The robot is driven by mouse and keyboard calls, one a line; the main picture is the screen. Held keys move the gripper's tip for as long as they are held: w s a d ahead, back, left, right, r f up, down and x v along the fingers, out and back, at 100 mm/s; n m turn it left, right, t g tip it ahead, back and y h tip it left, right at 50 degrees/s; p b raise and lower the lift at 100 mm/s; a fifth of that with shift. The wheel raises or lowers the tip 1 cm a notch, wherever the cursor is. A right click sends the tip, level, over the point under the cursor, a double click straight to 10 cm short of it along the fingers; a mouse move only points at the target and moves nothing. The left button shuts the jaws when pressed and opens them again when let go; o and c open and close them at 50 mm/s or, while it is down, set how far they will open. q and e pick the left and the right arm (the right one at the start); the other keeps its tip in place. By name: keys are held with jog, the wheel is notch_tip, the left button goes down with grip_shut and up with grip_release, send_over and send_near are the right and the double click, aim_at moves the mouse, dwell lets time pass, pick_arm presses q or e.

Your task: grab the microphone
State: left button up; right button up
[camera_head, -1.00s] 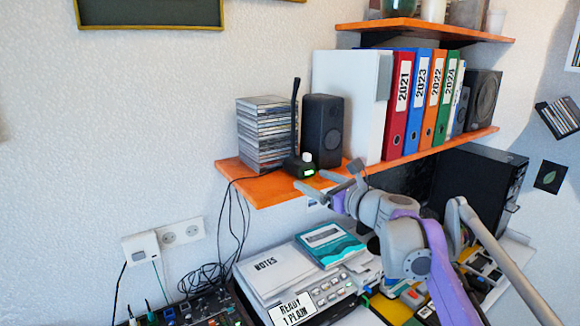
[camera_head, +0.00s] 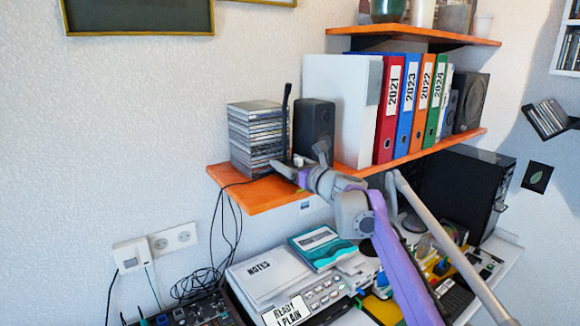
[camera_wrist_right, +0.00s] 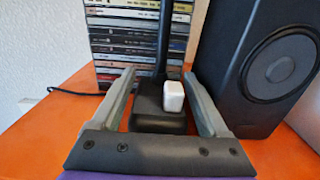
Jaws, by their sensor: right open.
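The black microphone (camera_head: 286,118) stands upright on the orange shelf, its thin stem rising beside the disc stack. In the right wrist view its dark base (camera_wrist_right: 152,106) lies between the two fingers of my right gripper (camera_wrist_right: 160,88), with a small white block (camera_wrist_right: 173,97) at its right side. My right gripper (camera_head: 298,162) is open at the front of the shelf in the head view, and its fingers reach either side of the base without visibly closing on it. The gripper hides most of the base in the head view. My left gripper is not in view.
A stack of discs (camera_head: 256,138) stands left of and behind the microphone. A black speaker (camera_head: 314,128) stands close on the right. Binders (camera_head: 388,108) fill the shelf farther right. The orange shelf (camera_head: 246,194) is bare at its front left. A cluttered desk lies below.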

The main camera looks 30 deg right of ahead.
jog(key=shift+c, duration=0.4)
grip_shut()
jog(key=shift+s+r, duration=0.1)
jog(key=shift+r, duration=0.05)
